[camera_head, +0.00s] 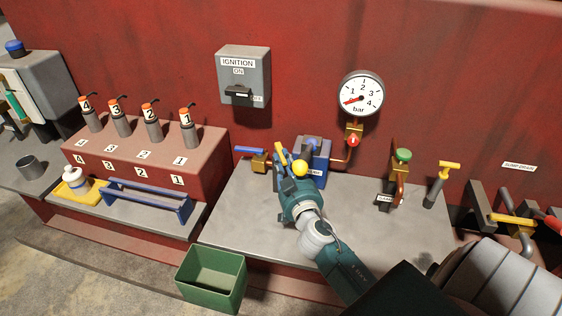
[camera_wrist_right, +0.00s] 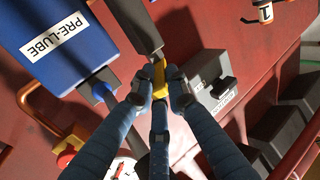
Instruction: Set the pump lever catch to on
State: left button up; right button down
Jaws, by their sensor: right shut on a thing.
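The blue pre-lube pump (camera_head: 317,153) stands on the grey bench against the red wall. Its labelled blue body also shows in the wrist view (camera_wrist_right: 50,45). A dark lever bar (camera_wrist_right: 135,25) runs down beside it to a yellow piece (camera_wrist_right: 160,78), which appears to be the catch. My right gripper (camera_wrist_right: 157,90) is shut on this yellow piece, with its blue-grey fingers around it. In the head view, the right gripper (camera_head: 287,170) is at the pump's left front and hides part of the lever. I cannot read the catch's setting. My left gripper is not in view.
A pressure gauge (camera_head: 361,92) and ignition box (camera_head: 244,78) are on the wall. A blue-handled brass valve (camera_head: 258,160) is left of the pump. A green-knobbed valve (camera_head: 402,158) is to the right. A green bin (camera_head: 211,277) stands in front; the bench's front left is clear.

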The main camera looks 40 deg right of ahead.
jog(key=shift+d+r+y, duration=0.2)
jog(key=shift+r+y, duration=0.05)
jog(key=shift+y, duration=0.05)
